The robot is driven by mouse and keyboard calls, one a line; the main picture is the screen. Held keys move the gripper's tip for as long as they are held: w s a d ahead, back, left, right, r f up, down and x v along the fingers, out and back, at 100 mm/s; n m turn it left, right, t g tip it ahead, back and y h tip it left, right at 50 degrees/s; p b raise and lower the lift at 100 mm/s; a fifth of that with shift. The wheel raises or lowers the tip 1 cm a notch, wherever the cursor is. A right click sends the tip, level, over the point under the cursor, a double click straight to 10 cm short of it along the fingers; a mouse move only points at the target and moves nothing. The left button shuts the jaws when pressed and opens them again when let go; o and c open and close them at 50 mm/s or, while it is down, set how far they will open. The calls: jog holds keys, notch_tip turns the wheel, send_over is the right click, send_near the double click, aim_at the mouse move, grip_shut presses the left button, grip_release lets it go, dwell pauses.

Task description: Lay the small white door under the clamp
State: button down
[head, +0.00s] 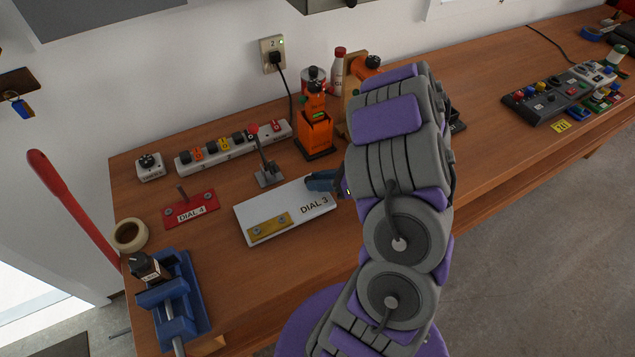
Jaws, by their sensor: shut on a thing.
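The small white door (281,201) is a flat white panel marked "DIAL 3", with a yellow plate at its front left. It is at the left part of the workbench, and I cannot tell whether it rests on the wood or is just above it. My gripper (330,184) is shut on the door at its far right edge; my arm hides part of the hand. The clamp (268,172) is a grey metal piece with an upright lever, just behind the door's far edge. Its pad and any overlap with the door are not clear.
A red "DIAL 4" plate (190,209) lies left of the door, and a blue vise (177,303) is at the front left. A power strip (233,147) and an orange device (315,133) stand behind.

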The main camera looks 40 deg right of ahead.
jog(key=shift+a+r, duration=0.1)
jog(key=shift+a, duration=0.1)
jog(key=shift+d+f, duration=0.4)
jog(key=shift+d, duration=0.25)
jog(key=c, duration=0.9)
grip_release()
jog(key=shift+s+a, duration=0.1)
jog(key=shift+o, duration=0.2)
